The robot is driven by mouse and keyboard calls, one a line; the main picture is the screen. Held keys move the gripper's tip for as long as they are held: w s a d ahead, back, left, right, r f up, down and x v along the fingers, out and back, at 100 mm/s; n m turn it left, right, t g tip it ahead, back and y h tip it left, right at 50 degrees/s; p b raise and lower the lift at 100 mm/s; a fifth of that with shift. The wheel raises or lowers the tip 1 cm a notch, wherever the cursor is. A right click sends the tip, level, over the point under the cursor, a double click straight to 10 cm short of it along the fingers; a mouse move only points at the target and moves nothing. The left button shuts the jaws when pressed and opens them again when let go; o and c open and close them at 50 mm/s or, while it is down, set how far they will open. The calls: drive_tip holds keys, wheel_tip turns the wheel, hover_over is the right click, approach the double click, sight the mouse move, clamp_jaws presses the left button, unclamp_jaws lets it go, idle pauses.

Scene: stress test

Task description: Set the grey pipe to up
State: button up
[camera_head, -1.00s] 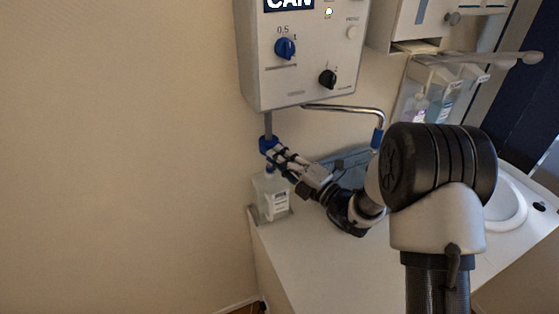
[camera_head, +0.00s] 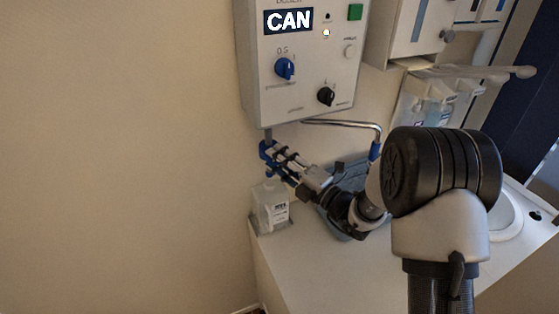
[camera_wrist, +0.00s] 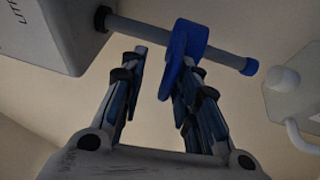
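A grey pipe (camera_head: 268,133) comes out of the underside of the white wall box marked CAN. In the wrist view the grey pipe (camera_wrist: 150,33) runs from a dark collar past my fingertips to a blue end cap. A blue handle-like piece (camera_wrist: 186,48) sits around the pipe. My gripper (camera_head: 272,154) is at the pipe, just under the box. In the wrist view my gripper (camera_wrist: 165,62) is open, with a clear gap between its fingers. The blue piece reaches down between the fingertips, close to the right finger; I cannot tell whether they touch.
The box (camera_head: 300,70) has a blue knob (camera_head: 284,68) and a black knob (camera_head: 326,96). A bent metal pipe (camera_head: 345,123) with a blue tip is to the right. A bottle (camera_head: 270,207) stands on the white counter (camera_head: 300,265) below my gripper. Dispensers (camera_head: 430,100) hang at right.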

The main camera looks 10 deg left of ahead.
drive_tip(key=v, duration=1.2)
drive_tip(key=s+a+r+n+g+b, duration=0.1)
drive_tip(key=s+a+r+n+g, duration=0.2)
drive_tip(key=s+n, duration=0.35)
drive_tip(key=s+a+r+n+g, duration=0.1)
drive_tip(key=s+r+n+g, duration=0.1)
drive_tip(key=s+n+g, duration=0.5)
drive_tip(key=s+d+f+n+g+h+b, duration=0.1)
drive_tip(key=s+d+f+n+h, duration=0.15)
drive_tip(key=s+n+h, duration=0.6)
drive_tip(key=s+d+n+t+h+b, duration=0.1)
drive_tip(key=s+d+n+t+h, duration=0.2)
drive_tip(key=d+n, duration=0.6)
drive_tip(key=s+d+n+t+h+b, duration=0.1)
drive_tip(key=s+d+n+t+h, duration=0.2)
drive_tip(key=d+n, duration=0.7)
drive_tip(key=shift+s+d+n+h, duration=0.25)
drive_tip(key=shift+d+n+h, duration=0.05)
drive_tip(key=shift+h, duration=0.85)
